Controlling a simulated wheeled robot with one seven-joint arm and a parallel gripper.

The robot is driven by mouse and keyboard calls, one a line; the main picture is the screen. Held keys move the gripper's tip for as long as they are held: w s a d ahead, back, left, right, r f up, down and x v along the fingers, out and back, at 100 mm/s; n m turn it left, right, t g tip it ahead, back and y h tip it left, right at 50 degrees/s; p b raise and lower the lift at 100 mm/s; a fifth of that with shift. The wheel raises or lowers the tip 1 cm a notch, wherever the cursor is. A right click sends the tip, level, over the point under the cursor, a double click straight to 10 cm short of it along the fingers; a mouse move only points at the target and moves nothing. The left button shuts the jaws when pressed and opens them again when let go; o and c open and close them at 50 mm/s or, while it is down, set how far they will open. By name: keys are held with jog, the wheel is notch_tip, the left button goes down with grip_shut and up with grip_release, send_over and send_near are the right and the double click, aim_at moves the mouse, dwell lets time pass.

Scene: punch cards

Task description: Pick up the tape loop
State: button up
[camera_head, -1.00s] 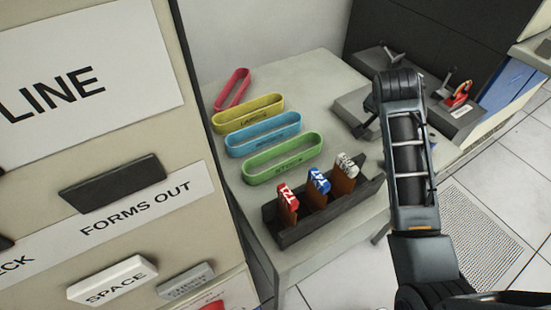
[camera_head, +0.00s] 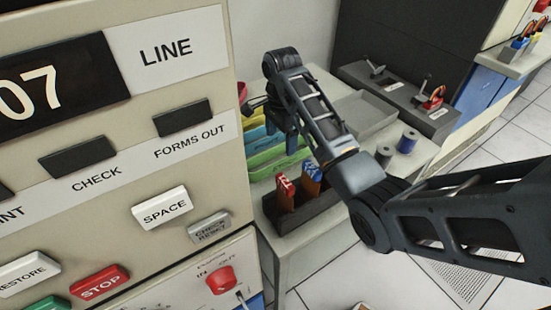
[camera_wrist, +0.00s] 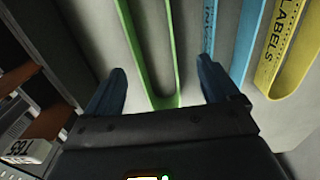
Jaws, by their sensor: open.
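Several tape loops lie on the grey table, partly hidden by my arm in the head view. The green loop (camera_head: 268,163) is nearest the dark rack; behind it are the blue loop (camera_head: 256,140), the yellow loop and a sliver of the red loop (camera_head: 243,90). In the wrist view my gripper (camera_wrist: 162,67) is open and empty. The rounded end of the green loop (camera_wrist: 136,50) shows between its two fingers, with no clear contact. The blue loop (camera_wrist: 246,40) passes by the right finger, and the yellow loop (camera_wrist: 300,78), marked LABELS, is farther right.
The dark rack (camera_head: 312,213) with red and blue tags stands in front of the loops. Two spools (camera_head: 408,140) and a grey tray (camera_head: 368,112) are to the right. The big button panel (camera_head: 120,190) rises close on the left.

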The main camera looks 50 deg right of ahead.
aim_at(281, 151)
jog(key=shift+s+a+f, duration=0.1)
jog(key=shift+s+f, duration=0.05)
jog(key=shift+f, duration=1.2)
jog(key=shift+s+a+f, duration=0.1)
jog(key=shift+s+f, duration=0.05)
jog(key=shift+f, duration=1.2)
jog(key=shift+c, duration=0.4)
jog(key=c, duration=1)
jog(key=shift+o, duration=0.2)
jog(key=shift+r, duration=0.1)
notch_tip(281, 151, up, 4)
jog(key=shift+w+r, duration=0.1)
jog(key=s+d+r+p, duration=0.4)
jog(key=s+d+r, duration=0.2)
jog(key=s+d, duration=0.2)
jog(key=shift+s, duration=0.4)
